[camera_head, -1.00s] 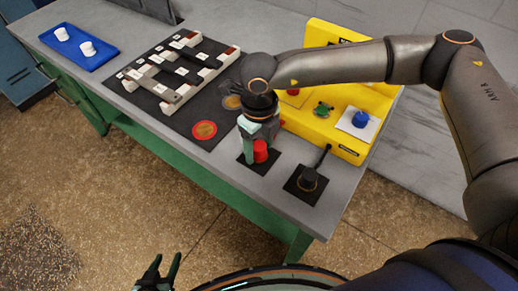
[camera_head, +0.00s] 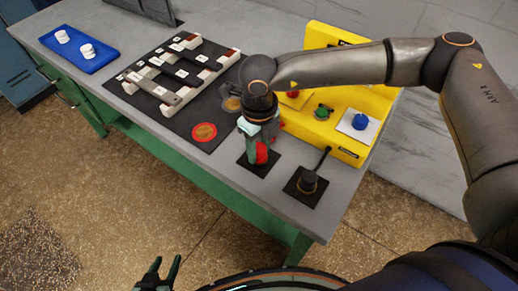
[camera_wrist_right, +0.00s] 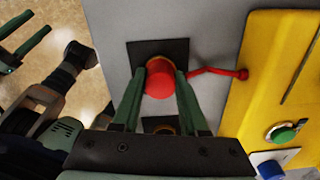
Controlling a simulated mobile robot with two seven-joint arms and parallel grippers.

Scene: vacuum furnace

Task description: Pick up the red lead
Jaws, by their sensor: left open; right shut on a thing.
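The red lead (camera_head: 262,153) stands on a black square pad (camera_head: 250,166) near the front edge of the bench. In the right wrist view its round red head (camera_wrist_right: 160,80) sits between my fingers, and a thin red cable (camera_wrist_right: 212,71) runs from it toward the yellow panel. My right gripper (camera_head: 258,152) is shut on the red lead from above; in the right wrist view its green fingers (camera_wrist_right: 160,95) press on both sides of the head. My left gripper (camera_head: 159,275) is open and empty, low in the head view and away from the bench.
A black lead (camera_head: 308,182) stands on its own pad to the right. The yellow panel (camera_head: 335,125) with coloured buttons is behind.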

